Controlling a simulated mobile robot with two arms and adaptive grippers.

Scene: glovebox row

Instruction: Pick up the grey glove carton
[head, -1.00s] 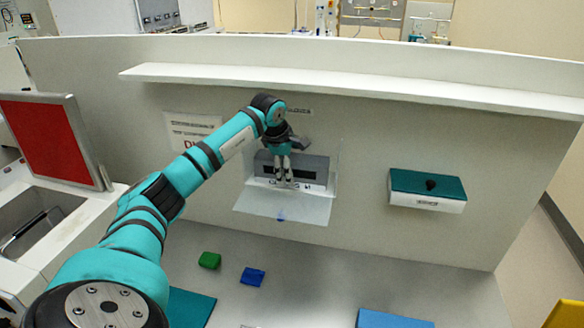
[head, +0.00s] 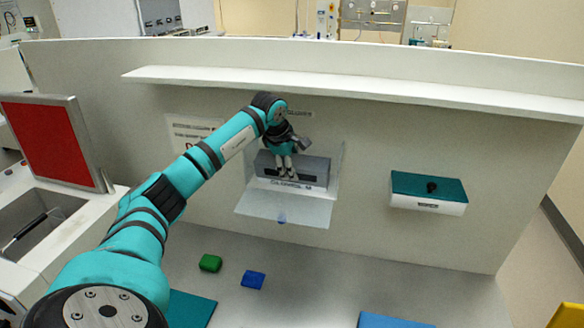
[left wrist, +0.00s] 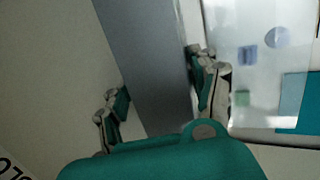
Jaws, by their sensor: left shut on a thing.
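The grey glove carton (head: 318,167) sits in a white labelled holder (head: 318,188) on the wall panel, behind a lowered clear flap (head: 300,209). My left gripper (head: 284,176) reaches down to the carton from above and is shut on it. In the left wrist view the grey carton (left wrist: 150,60) runs between the two fingers of my left gripper (left wrist: 160,95), one finger on each side. The fingers hide part of the carton's front in the head view. My right gripper is not in view.
A white shelf (head: 350,92) runs along the wall above the gripper. A teal-lidded white box (head: 428,192) is mounted to the right. A green block (head: 210,263) and a blue block (head: 253,280) lie on the counter below. The counter's middle right is clear.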

